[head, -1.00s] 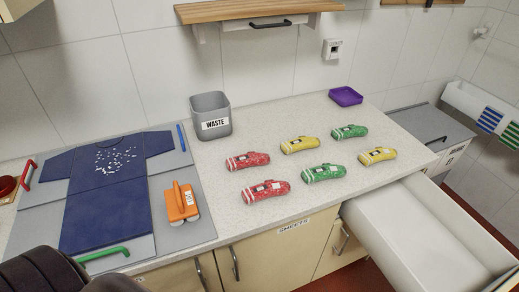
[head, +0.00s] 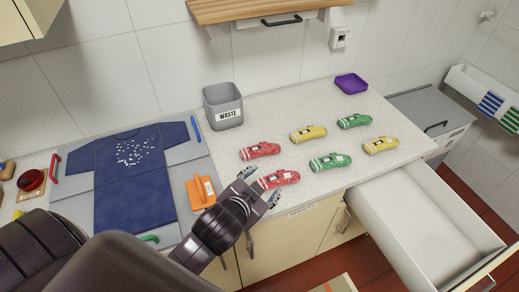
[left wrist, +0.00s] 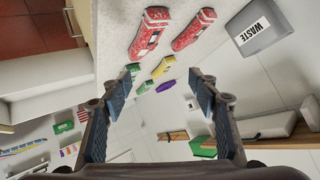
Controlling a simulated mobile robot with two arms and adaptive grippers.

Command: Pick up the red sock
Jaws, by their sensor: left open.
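Two rolled red socks with white stripes and a paper label lie on the counter. The front red sock (head: 281,179) is near the counter's front edge; the back red sock (head: 260,150) is behind it, to the left. My left gripper (head: 261,185) is open and empty at the left end of the front red sock, its fingers spread near that end. In the left wrist view, both the front red sock (left wrist: 149,32) and the back red sock (left wrist: 194,30) lie beyond the open fingertips (left wrist: 164,72). My right gripper is not in view.
Yellow (head: 308,133) and green (head: 330,162) socks lie to the right. A grey waste bin (head: 223,107) stands behind, a purple tray (head: 351,83) at the back. An open drawer (head: 425,225) juts out right.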

